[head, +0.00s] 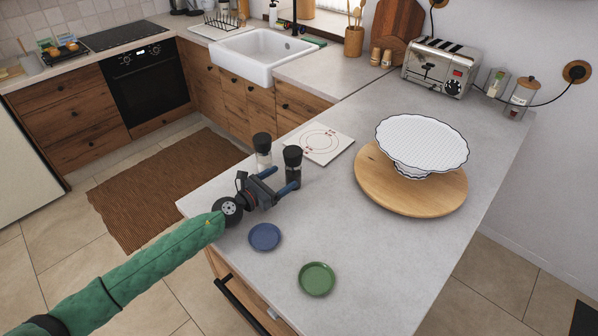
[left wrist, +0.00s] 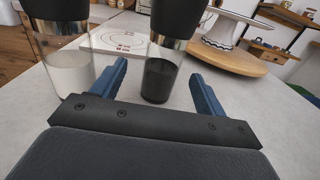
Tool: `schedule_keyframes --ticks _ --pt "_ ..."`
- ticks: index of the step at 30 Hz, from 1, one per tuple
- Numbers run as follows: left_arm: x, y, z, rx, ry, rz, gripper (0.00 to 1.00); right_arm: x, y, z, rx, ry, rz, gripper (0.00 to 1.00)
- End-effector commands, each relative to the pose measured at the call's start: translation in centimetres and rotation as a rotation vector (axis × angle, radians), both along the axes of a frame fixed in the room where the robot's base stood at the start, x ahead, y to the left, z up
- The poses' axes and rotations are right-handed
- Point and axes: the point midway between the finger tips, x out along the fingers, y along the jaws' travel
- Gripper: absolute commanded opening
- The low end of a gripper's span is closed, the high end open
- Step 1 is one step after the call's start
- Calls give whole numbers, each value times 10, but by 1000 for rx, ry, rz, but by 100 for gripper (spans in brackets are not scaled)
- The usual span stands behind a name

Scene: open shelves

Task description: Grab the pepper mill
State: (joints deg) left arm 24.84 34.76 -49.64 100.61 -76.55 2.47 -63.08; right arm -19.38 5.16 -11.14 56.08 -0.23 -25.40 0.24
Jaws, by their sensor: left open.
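The pepper mill (head: 293,163), with a black cap and dark contents, stands upright on the grey counter. In the left wrist view the pepper mill (left wrist: 161,74) shows between the finger lines, its top cut off by the frame. A similar mill with pale contents (head: 263,152) stands just to its left, and it also shows left of the fingers in the left wrist view (left wrist: 68,68). My left gripper (head: 280,180) is open, low over the counter, its blue fingertips close to the pepper mill; contact is not visible. My right gripper is not in view.
A blue saucer (head: 265,237) and a green saucer (head: 317,279) lie near the counter's front edge. A white square board (head: 320,144) lies behind the mills. A round wooden board (head: 375,195) with a white cake stand (head: 421,143) is to the right.

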Motion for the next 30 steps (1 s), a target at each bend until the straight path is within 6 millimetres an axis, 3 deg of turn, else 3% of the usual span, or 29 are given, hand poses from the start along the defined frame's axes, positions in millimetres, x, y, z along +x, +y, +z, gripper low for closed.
schedule_keyframes --ticks 11,21,30 --pt "18 -22 4 -6 2 3 73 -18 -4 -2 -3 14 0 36" --pt "40 -50 4 -6 1 3 73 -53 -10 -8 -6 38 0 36" --pt "45 -56 2 -6 2 3 73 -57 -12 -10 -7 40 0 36"
